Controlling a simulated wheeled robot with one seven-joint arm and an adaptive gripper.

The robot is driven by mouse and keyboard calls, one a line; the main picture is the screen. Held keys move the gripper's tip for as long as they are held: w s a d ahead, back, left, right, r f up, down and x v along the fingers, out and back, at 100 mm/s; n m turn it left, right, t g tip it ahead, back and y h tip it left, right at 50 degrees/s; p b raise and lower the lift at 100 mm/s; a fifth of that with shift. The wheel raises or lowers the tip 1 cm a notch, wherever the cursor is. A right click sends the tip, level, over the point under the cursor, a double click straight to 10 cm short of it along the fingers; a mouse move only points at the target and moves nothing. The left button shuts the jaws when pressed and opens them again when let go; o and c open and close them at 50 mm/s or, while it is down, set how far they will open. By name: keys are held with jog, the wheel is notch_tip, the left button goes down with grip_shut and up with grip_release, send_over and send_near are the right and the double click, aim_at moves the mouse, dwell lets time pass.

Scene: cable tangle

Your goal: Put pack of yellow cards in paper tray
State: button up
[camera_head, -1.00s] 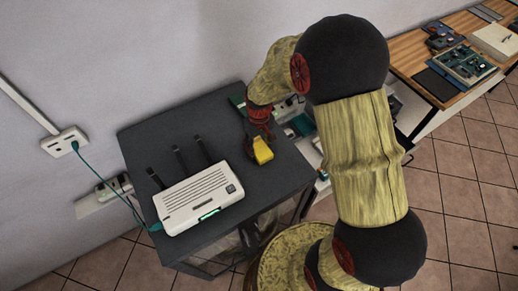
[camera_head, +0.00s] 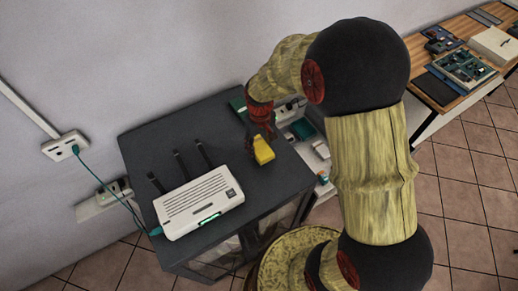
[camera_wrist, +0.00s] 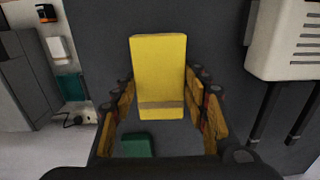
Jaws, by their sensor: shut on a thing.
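The pack of yellow cards (camera_head: 264,150) is a yellow block over the dark cabinet top. It fills the middle of the wrist view (camera_wrist: 158,65), with a brownish band across its near end. My gripper (camera_head: 262,134) is shut on the pack, with fingers on both sides of its near part in the wrist view (camera_wrist: 160,95). I cannot tell whether the pack touches the top or hangs just above it. I cannot make out a paper tray in either view.
A white router (camera_head: 198,202) with upright antennas stands on the cabinet (camera_head: 150,140), left of the pack. A green item (camera_head: 237,104) lies near the back edge. Small items sit on a lower surface right of the cabinet. A wooden table (camera_head: 425,70) with electronics stands farther right.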

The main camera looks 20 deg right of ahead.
jog(key=s+r, duration=0.3)
jog(key=s+d+r, duration=0.1)
jog(key=r, duration=0.1)
jog(key=shift+s+r+p, duration=0.25)
jog(key=shift+p, duration=0.05)
jog(key=s+d+r, duration=0.1)
jog(key=s+r, duration=0.2)
jog(key=s, duration=0.6)
jog(key=shift+d+r, duration=0.35)
jog(key=shift+r, duration=0.05)
